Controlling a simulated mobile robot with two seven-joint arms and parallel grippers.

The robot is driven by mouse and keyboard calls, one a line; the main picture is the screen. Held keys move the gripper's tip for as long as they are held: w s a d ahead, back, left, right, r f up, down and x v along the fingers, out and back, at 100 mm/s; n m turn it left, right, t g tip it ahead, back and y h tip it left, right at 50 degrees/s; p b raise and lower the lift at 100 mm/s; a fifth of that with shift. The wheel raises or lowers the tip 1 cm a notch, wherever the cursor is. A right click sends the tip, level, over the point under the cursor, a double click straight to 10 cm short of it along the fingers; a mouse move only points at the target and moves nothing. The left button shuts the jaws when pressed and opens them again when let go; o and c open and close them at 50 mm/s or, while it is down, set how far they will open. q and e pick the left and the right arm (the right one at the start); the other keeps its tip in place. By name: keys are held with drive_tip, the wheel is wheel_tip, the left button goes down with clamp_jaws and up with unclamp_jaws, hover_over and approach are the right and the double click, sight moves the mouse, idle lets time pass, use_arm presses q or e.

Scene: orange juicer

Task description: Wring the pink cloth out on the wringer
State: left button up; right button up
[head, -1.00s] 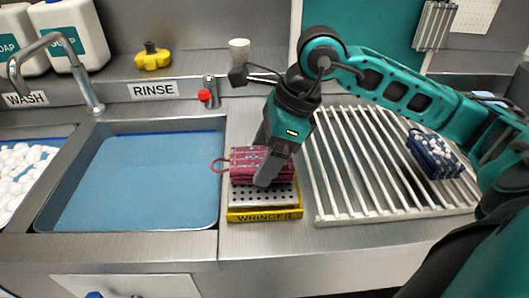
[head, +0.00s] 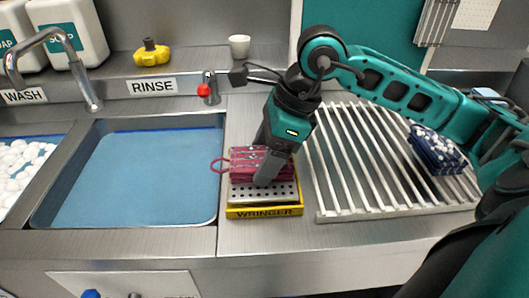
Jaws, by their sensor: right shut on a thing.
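The pink cloth (head: 242,164), folded and with a loop at its left, is on the yellow wringer (head: 236,212), over the back part of its perforated metal top. Small white specks show on the cloth. My right gripper (head: 266,178) points down over the cloth and is shut on it. One finger shows in front of the cloth; the other is hidden. Whether the cloth is pressed on the plate or just above it is hard to tell. My left gripper is not in view.
The rinse basin (head: 130,226) with blue water lies left of the wringer. A slatted drying rack (head: 345,180) stands right of it, with a blue cloth (head: 436,152) bearing white specks. A red-knobbed tap (head: 206,91) and white cup (head: 239,46) are behind.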

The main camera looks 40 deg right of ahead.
drive_tip(key=shift+s+f+b, duration=0.1)
drive_tip(key=shift+f+b, duration=0.55)
idle(1.6)
drive_tip(key=shift+r+p, duration=2.5)
drive_tip(key=shift+r, duration=1.2)
